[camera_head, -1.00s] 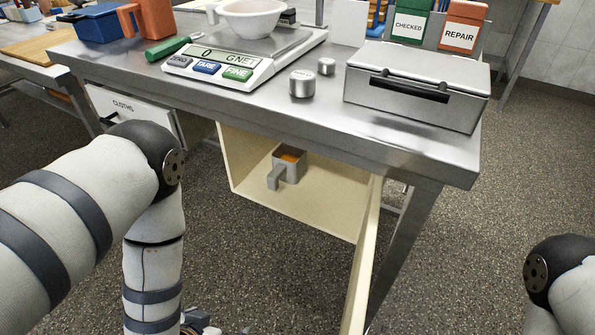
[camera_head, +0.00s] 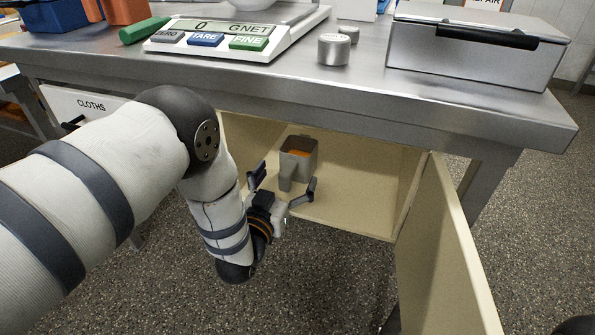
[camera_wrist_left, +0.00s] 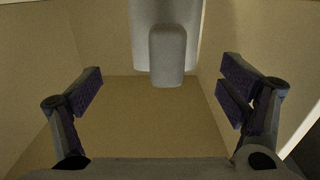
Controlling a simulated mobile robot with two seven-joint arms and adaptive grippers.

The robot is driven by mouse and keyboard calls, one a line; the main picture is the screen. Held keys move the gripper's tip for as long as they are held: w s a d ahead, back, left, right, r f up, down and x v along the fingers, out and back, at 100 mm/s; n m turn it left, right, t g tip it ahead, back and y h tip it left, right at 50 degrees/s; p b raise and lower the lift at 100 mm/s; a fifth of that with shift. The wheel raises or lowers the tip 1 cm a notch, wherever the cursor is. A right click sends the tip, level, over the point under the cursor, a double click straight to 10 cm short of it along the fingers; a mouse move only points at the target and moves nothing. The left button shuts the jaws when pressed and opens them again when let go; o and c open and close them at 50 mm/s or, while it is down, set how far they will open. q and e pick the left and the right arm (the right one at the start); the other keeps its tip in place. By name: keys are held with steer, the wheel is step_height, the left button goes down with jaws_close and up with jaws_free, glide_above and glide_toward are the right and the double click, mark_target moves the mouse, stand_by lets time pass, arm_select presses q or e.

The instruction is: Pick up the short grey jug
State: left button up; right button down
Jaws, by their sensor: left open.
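The short grey jug (camera_head: 300,166) stands upright inside the open cabinet under the table, with something orange inside it. Its handle faces my left gripper. My left gripper (camera_head: 284,184) is open and empty at the cabinet's mouth, its two fingers spread to either side of the handle. In the left wrist view the jug (camera_wrist_left: 165,25) shows at the top centre, between and beyond the open fingers (camera_wrist_left: 163,88). I see no contact between the fingers and the jug. My right gripper is not in view.
The cabinet (camera_head: 345,220) has pale walls close on both sides, and its door (camera_head: 440,250) hangs open at the right. The metal tabletop (camera_head: 300,95) is above. A scale (camera_head: 240,35), a metal weight (camera_head: 333,49) and a grey box (camera_head: 470,60) stand on it.

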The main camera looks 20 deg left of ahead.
mark_target(293, 161)
arm_select(q)
steer(key=w, duration=0.1)
steer(key=w+b, duration=0.1)
steer(key=w, duration=0.3)
steer(key=shift+w+a+f+b, duration=0.2)
steer(key=shift+w+f+b, duration=0.05)
steer(key=shift+f+b, duration=0.1)
steer(key=shift+w+r, duration=0.2)
steer(key=shift+w, duration=0.2)
steer(key=c, duration=1.7)
steer(key=shift+o, duration=0.2)
steer(key=shift+r, duration=0.1)
steer(key=r+p, duration=0.1)
steer(key=r, duration=0.4)
steer(key=r+p, duration=0.1)
steer(key=r, duration=0.1)
steer(key=shift+s+d+r+p, duration=0.15)
steer(key=shift+s+d+p, duration=0.15)
steer(key=shift+s+d, duration=0.05)
steer(key=s+d+p, duration=0.1)
steer(key=s+d, duration=1.2)
steer(key=s, duration=0.1)
steer(key=shift+f+p, duration=0.2)
steer(key=shift+p, duration=0.2)
